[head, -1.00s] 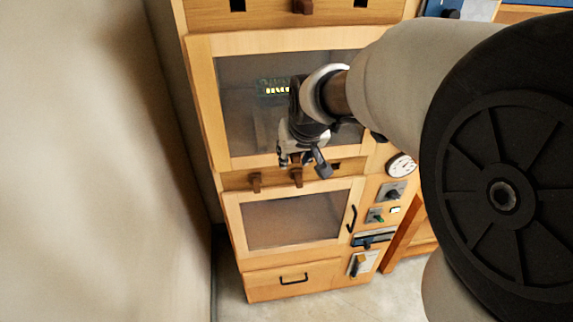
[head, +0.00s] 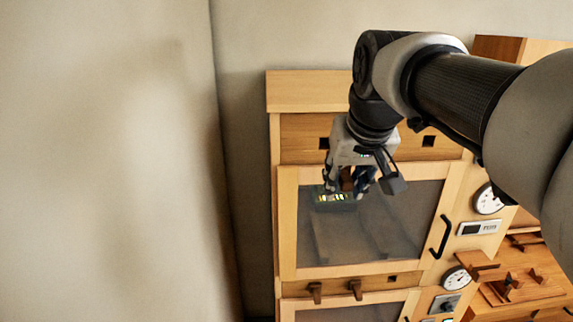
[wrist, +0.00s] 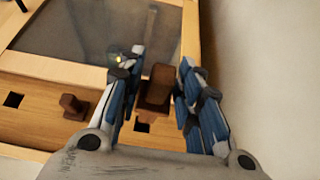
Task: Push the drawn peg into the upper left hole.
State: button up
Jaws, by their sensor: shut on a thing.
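My gripper (head: 347,188) is shut on a brown wooden peg (wrist: 157,87), held in front of the cabinet. In the wrist view the peg sits between the blue-padded fingers (wrist: 155,82), apart from a dark square hole (wrist: 143,127) just beyond it. That hole is the left one of the upper panel (head: 300,128), and in the head view it shows as the upper left hole (head: 324,143), above and left of the fingertips. Another peg (wrist: 73,107) sits in the middle of this panel; my gripper hides it from the head view.
An upper right hole (head: 428,141) is empty. Below is a glass door (head: 385,235) with a black handle (head: 440,237). The lower panel has two pegs (head: 315,292) (head: 355,289) and an empty hole (head: 392,279). A plain wall (head: 110,170) stands left.

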jog(key=shift+w+p, duration=0.8)
jog(key=shift+w, duration=1.25)
jog(key=shift+w, duration=0.1)
jog(key=shift+w+p, duration=0.35)
jog(key=w+p, duration=0.5)
jog(key=w, duration=0.3)
jog(key=shift+w+p, duration=0.15)
jog(key=shift+p, duration=0.15)
dwell(3.0)
jog(key=o, duration=1.2)
jog(key=shift+o, duration=0.2)
